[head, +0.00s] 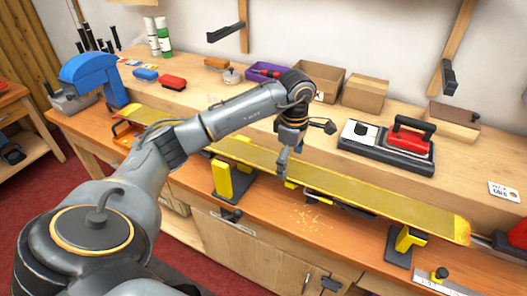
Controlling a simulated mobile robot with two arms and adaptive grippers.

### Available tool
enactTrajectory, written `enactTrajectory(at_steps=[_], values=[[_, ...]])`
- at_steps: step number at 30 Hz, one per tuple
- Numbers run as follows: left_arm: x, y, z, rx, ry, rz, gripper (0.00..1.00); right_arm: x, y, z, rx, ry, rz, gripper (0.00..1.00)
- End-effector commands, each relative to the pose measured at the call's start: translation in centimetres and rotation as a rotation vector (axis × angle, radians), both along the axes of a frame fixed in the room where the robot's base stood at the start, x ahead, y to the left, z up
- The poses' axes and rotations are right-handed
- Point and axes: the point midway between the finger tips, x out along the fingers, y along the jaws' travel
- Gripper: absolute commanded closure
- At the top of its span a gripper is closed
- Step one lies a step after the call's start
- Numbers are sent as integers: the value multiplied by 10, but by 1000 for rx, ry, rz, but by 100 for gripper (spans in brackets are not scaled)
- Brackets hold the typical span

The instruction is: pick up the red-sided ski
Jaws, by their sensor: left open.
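A long yellow ski (375,188) lies across clamp stands along the front of the bench, running from back left to front right. My left arm hides part of the ski's left stretch. My right gripper is not in view.
Yellow-and-black clamp stands (224,181) and (405,242) stand under the ski. A red-handled iron on its base (388,150), cardboard boxes (365,93) and a purple bin (259,75) sit behind. A blue machine (90,70) stands at left. Pale shavings (312,217) lie in front.

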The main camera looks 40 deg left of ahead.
Motion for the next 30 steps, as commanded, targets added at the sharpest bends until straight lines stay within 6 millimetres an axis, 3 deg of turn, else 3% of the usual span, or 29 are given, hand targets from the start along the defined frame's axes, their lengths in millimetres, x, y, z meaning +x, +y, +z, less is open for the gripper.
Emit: enactTrajectory(at_steps=[3, 9, 18, 27, 30], values=[[-5, -1, -15, -1, 7, -1, 6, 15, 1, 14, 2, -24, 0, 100], [-5, -1, -41, -1, 3, 1, 6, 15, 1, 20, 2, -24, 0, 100], [-5, -1, -47, 0, 0, 0, 8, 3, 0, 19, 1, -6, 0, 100], [-5, -1, -47, 0, 1, 0, 69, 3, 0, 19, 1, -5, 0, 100], [-5, -1, -47, 1, 1, 0, 75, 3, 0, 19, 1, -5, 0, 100]])
